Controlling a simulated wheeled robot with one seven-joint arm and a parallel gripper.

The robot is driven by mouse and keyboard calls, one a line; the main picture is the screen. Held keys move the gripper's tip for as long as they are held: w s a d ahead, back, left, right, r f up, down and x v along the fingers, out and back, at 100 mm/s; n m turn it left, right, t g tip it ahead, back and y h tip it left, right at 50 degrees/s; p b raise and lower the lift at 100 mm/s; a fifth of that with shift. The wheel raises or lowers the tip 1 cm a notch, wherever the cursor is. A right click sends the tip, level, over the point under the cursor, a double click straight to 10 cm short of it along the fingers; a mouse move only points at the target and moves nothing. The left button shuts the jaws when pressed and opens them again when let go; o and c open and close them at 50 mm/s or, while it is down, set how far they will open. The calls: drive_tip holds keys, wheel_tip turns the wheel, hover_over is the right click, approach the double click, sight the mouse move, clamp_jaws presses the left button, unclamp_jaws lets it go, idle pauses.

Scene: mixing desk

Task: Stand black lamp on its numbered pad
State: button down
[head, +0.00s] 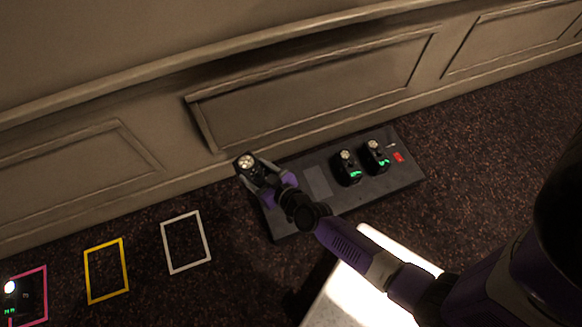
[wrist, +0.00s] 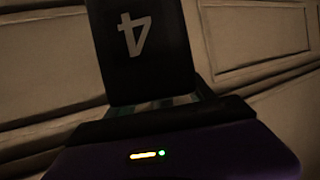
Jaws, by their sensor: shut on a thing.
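My gripper (head: 254,171) is shut on a black lamp (head: 245,161) with a round, pale top. It holds the lamp beyond the left edge of a dark panel. In the wrist view the lamp's black face (wrist: 150,65) fills the top middle and shows a white 4, upside down. The lamp's underside is hidden in both views. Outlined pads lie on the floor at the left: white (head: 207,239), yellow (head: 126,267) and pink (head: 45,297). No numbers on the white and yellow pads can be made out.
Two black lamps with green displays (head: 348,168) (head: 377,157) stand on the dark panel (head: 400,180), near a red patch (head: 398,157). Another lamp (head: 10,289) stands at the pink outline. A panelled wall (head: 310,95) runs behind. The white and yellow outlines are empty.

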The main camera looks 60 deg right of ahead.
drive_tip(key=s+d+f+m+g+h+b, duration=0.2)
drive_tip(key=d+f+m+h+b, duration=0.25)
drive_tip(key=d+f+b, duration=0.75)
drive_tip(key=f+b, duration=0.4)
drive_tip(key=f, duration=0.3)
drive_tip(key=d+f+b, duration=0.1)
drive_tip(key=f+b, duration=0.4)
drive_tip(key=f, duration=0.3)
drive_tip(key=f+b, duration=0.4)
drive_tip(key=f, duration=0.4)
drive_tip(key=shift+d+f, duration=0.1)
drive_tip(key=shift+d, duration=0.2)
drive_tip(key=shift+f+b, duration=0.15)
drive_tip(key=shift+b, duration=0.2)
drive_tip(key=shift+c, duration=1.8)
unclamp_jaws()
drive_tip(key=shift+f, duration=0.1)
